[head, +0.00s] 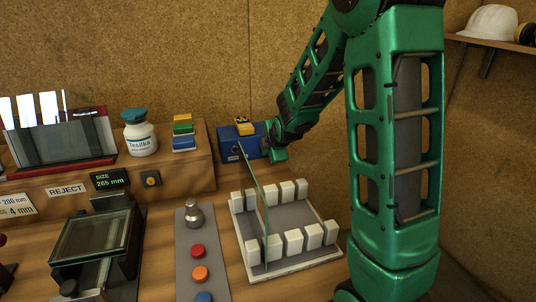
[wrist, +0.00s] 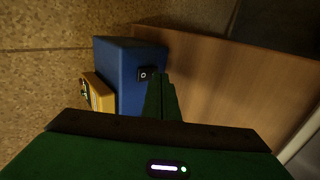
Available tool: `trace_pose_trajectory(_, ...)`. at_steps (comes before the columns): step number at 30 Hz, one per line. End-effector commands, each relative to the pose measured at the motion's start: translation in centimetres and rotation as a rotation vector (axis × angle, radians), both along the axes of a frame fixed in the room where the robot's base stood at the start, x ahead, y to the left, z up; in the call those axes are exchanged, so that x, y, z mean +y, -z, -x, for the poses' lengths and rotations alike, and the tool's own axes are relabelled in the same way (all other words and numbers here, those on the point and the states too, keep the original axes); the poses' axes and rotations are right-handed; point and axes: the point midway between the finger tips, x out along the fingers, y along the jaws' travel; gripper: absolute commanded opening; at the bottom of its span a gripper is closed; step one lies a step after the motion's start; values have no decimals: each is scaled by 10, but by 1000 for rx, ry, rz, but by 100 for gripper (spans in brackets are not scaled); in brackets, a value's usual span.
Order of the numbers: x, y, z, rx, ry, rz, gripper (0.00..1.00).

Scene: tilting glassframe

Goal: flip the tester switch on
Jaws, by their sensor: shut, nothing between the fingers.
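The tester is a blue box (head: 228,152) at the back of the bench in the head view, and it fills the upper left of the wrist view (wrist: 120,62). A small black rocker switch (wrist: 146,73) with a white ring mark sits on its face in the wrist view. My gripper (wrist: 162,84) is shut and empty, its fingertips just right of and below the switch. I cannot tell whether they touch it. In the head view my gripper (head: 276,153) is at the box's right side, partly hiding it.
A tilted glass pane (head: 253,200) stands in a rack of white blocks (head: 290,241) in front. A grey strip with coloured buttons (head: 198,252) lies left of it. A raised wooden shelf (head: 190,178) is further left.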

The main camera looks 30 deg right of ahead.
Motion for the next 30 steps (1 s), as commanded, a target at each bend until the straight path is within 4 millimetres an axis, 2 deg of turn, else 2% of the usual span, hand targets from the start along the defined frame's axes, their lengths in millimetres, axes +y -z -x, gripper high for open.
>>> trace_pose_trajectory(6,-2,1,-10,1,0,0,0)
trace_pose_trajectory(16,-2,2,-11,1,0,0,0)
trace_pose_trajectory(22,-3,13,-16,4,0,-1,0)
trace_pose_trajectory(30,-3,12,-17,1,-1,-1,0)
